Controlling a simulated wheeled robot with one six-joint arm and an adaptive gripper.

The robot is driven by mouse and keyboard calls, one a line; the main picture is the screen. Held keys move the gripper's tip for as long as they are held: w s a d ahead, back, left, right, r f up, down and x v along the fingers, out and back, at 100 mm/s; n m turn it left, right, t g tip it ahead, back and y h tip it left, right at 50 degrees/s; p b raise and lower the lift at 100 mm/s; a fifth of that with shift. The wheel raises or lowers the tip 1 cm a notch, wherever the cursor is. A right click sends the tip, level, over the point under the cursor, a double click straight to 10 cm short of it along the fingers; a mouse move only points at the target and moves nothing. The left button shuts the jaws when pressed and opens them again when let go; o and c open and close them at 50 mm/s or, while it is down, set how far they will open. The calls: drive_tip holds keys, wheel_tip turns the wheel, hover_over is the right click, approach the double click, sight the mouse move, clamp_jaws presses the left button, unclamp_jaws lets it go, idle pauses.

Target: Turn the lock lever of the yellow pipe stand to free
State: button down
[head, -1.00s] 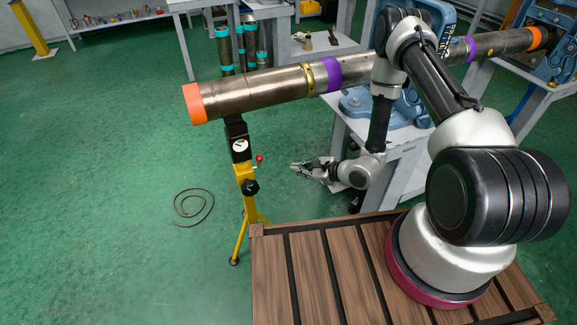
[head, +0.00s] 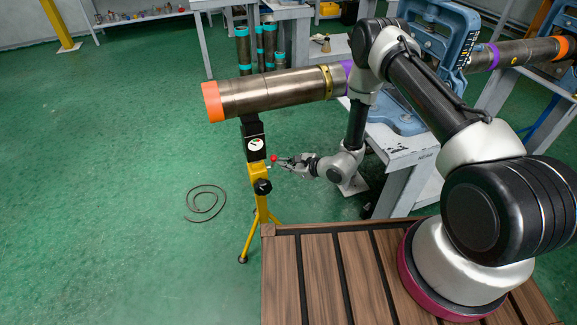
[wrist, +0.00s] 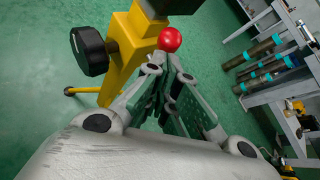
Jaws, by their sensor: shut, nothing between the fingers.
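The yellow pipe stand (head: 258,183) stands upright on the floor under the orange-capped end of a long pipe (head: 277,92). Its lock lever ends in a red ball (head: 274,158) on the right side of the stand; in the wrist view the red ball (wrist: 170,39) sits just beyond my fingertips, beside the yellow post (wrist: 130,50). The lever's rod is mostly hidden. My gripper (head: 281,162) is shut and empty, pointing left at the ball. In the wrist view my gripper (wrist: 168,68) has its fingers together; I cannot tell whether they touch the ball.
A black knob (head: 262,187) sits on the stand's post below the lever. A blue vise (head: 440,35) on a grey bench (head: 405,150) holds the pipe at right. A coiled cable (head: 206,203) lies on the open green floor at left.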

drive_tip(key=w+r+g, duration=0.1)
drive_tip(key=w+a+r+g+h, duration=0.1)
drive_tip(key=w, duration=0.1)
drive_tip(key=shift+w+r+m, duration=0.15)
drive_tip(key=shift+w+m, duration=0.05)
drive_tip(key=shift+m, duration=0.2)
idle(0.4)
